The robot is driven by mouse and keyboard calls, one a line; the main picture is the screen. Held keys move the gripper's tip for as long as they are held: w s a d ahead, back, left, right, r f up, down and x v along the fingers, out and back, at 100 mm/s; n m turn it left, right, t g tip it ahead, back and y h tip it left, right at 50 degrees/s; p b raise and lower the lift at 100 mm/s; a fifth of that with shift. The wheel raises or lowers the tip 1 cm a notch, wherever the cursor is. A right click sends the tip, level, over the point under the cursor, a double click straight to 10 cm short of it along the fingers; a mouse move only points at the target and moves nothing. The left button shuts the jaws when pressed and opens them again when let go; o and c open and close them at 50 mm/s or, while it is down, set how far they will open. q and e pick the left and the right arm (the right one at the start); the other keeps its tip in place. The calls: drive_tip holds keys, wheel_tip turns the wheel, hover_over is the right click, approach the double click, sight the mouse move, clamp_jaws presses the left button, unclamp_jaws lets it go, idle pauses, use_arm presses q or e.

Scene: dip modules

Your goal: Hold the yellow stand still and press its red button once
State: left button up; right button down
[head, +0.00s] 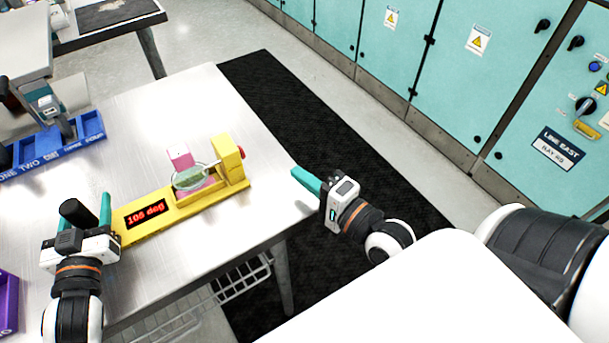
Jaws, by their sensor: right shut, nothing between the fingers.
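The yellow stand (205,198) lies on the near part of the steel table.
A blue tray (88,128) stands at the back left of the table (150,110), and a purple bin (8,302) at the left edge. Teal cabinets (450,85) line the back right, beyond a black floor mat (300,125). The table behind the stand is clear.

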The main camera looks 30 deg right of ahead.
sight(85, 227)
use_arm(q)
drive_tip(key=shift+p+v, duration=0.35)
drive_tip(key=shift+v, duration=1.35)
use_arm(e)
drive_tip(key=shift+r, duration=0.35)
use_arm(q)
drive_tip(key=shift+v, duration=2.85)
use_arm(e)
drive_tip(key=shift+r, duration=0.3)
use_arm(q)
drive_tip(key=shift+s, duration=0.1)
use_arm(e)
drive_tip(key=shift+s, duration=0.1)
